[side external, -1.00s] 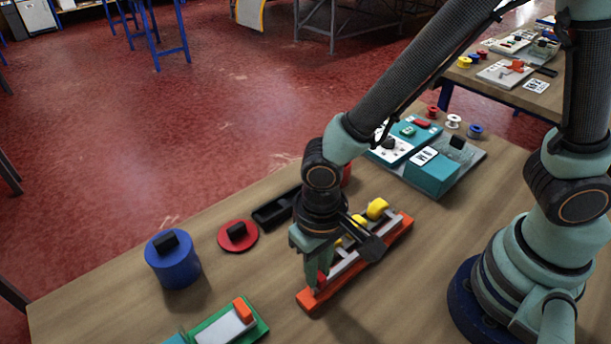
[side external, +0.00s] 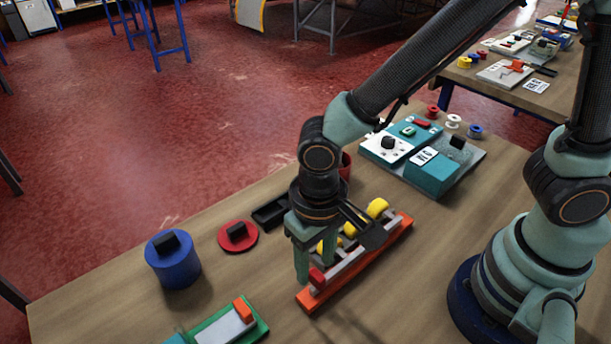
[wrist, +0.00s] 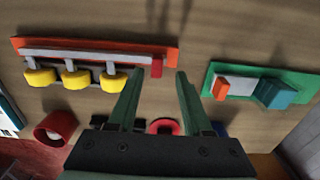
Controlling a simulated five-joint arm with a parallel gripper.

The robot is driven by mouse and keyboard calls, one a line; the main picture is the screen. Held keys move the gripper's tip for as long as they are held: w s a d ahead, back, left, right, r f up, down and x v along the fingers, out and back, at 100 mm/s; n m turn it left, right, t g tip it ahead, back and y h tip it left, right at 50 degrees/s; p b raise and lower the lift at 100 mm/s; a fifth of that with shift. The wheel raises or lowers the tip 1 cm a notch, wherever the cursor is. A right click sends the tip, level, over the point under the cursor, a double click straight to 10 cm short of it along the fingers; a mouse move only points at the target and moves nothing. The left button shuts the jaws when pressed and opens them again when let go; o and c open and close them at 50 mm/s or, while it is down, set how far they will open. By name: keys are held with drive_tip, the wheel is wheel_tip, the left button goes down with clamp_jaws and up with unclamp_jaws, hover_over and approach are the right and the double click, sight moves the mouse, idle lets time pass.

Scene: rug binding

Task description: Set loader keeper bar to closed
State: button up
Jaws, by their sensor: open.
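The loader is a long orange base (side external: 375,258) on the table, with several yellow spools (side external: 377,208) along it. A grey keeper bar (side external: 350,262) runs lengthwise and has a red end piece (side external: 317,277) at its near end. In the wrist view the bar (wrist: 85,56) lies between the orange base (wrist: 100,43) and the spools (wrist: 76,78), with the red end piece (wrist: 157,67) at its right. My gripper (side external: 311,270) is open and empty at that near end. In the wrist view the red end piece appears between my fingertips (wrist: 160,76); contact cannot be told.
A green tray (side external: 262,327) with an orange-tipped piece lies at the front. A blue cylinder (side external: 172,265), a red disc (side external: 238,236) and a black tray (side external: 270,211) stand left of the loader. A teal box (side external: 432,175) stands behind.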

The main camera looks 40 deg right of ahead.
wheel_tip(320, 180, up, 9)
drive_tip(key=shift+r, duration=0.15)
idle(0.4)
drive_tip(key=w+d+r+t, duration=0.2)
drive_tip(key=d+r, duration=0.2)
drive_tip(key=d, duration=0.7)
drive_tip(key=w+d+r+t, duration=0.3)
drive_tip(key=d, duration=0.8)
drive_tip(key=shift+r+t, duration=0.3)
drive_tip(key=shift+r, duration=0.1)
